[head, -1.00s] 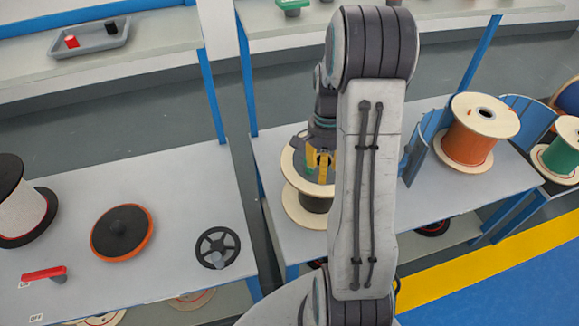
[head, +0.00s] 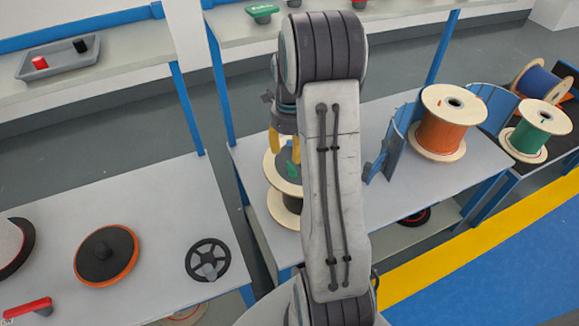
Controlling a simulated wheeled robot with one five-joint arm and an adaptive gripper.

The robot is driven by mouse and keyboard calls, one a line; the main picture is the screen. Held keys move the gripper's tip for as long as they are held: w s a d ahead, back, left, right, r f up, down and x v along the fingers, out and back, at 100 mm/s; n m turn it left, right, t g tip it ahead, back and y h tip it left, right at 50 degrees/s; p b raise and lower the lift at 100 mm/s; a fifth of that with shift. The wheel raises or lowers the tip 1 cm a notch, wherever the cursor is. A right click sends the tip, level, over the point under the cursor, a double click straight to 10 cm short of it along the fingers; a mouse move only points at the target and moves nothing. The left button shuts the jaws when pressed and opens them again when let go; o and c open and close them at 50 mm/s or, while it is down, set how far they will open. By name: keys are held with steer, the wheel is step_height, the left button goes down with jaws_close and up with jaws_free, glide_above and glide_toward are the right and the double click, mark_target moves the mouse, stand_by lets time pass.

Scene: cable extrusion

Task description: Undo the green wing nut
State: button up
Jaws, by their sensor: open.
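The green wing nut (head: 291,170) shows on top of a dark, pale-flanged spool (head: 284,208) on the middle table, left of my arm. My gripper (head: 285,148), with yellow fingers, is open just above the wing nut. The fingers look apart from the nut, but the exact gap is hard to tell. My arm link hides the right side of the spool and part of the gripper.
An orange cable spool (head: 444,130) stands right of my arm beside blue curved guards (head: 402,135). A green spool (head: 530,140) is further right. A black handwheel (head: 207,260), an orange-rimmed disc (head: 106,256) and a red lever (head: 28,309) are on the left table.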

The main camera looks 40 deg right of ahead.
mark_target(290, 167)
steer(key=shift+m, duration=0.7)
steer(key=shift+f+m, duration=0.25)
steer(key=shift+m, duration=0.05)
steer(key=shift+f, duration=3.45)
jaws_close()
